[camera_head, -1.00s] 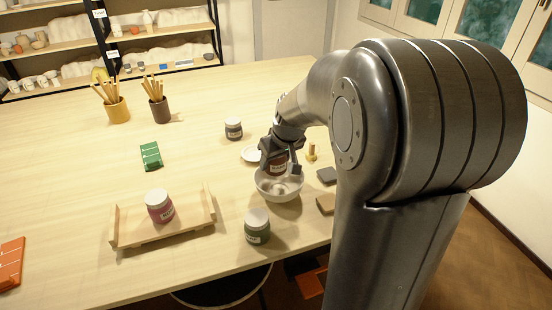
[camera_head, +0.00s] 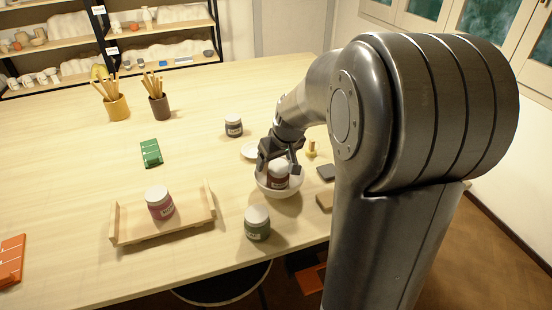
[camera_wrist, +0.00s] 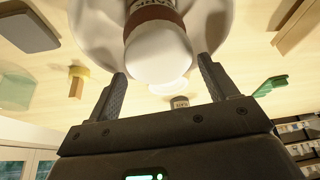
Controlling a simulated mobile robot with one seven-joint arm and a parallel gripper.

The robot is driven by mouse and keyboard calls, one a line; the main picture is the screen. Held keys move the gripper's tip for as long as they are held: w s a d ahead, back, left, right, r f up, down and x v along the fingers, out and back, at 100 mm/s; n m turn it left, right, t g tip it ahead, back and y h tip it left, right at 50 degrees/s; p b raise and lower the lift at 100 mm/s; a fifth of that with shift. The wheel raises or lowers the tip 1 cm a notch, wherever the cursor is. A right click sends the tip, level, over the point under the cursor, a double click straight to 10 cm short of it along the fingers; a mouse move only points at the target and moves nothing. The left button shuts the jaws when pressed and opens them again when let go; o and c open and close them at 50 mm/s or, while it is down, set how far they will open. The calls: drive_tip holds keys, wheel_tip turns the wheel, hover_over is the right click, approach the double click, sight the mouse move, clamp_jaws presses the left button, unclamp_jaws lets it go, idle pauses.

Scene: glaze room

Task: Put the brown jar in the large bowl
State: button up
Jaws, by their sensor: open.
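The brown jar (camera_head: 279,180), with a white lid and a pale label, sits inside the large white bowl (camera_head: 289,193) near the table's right side. My gripper (camera_head: 280,168) is just above the bowl, its fingers open and apart around the top of the jar. In the wrist view the jar's white lid (camera_wrist: 158,58) lies beyond and between the two spread fingertips (camera_wrist: 161,78), with gaps on both sides. The bowl's pale wall (camera_wrist: 212,25) shows behind the jar. Part of the jar is hidden by the bowl and fingers.
A dark green jar (camera_head: 257,224) stands just in front of the bowl. A red jar (camera_head: 159,203) stands on a wooden tray (camera_head: 125,236) to the left. A grey jar (camera_head: 233,126) and a white dish (camera_head: 250,151) are behind. Dark and brown blocks (camera_head: 326,172) lie right of the bowl.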

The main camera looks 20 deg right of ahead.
drive_tip(key=shift+r, duration=0.1)
drive_tip(key=shift+r, duration=0.3)
drive_tip(key=a+v, duration=0.1)
drive_tip(key=v, duration=1.1)
drive_tip(key=s+a+m, duration=0.1)
drive_tip(key=s+a, duration=0.2)
drive_tip(key=s, duration=0.7)
drive_tip(key=s+a+f+m+t, duration=0.1)
drive_tip(key=s+a, duration=0.2)
drive_tip(key=s, duration=0.7)
drive_tip(key=shift+s+a+f+h, duration=0.15)
drive_tip(key=shift+f+h, duration=0.1)
drive_tip(key=shift+h, duration=0.15)
drive_tip(key=shift+c, duration=0.2)
drive_tip(key=shift+c, duration=1)
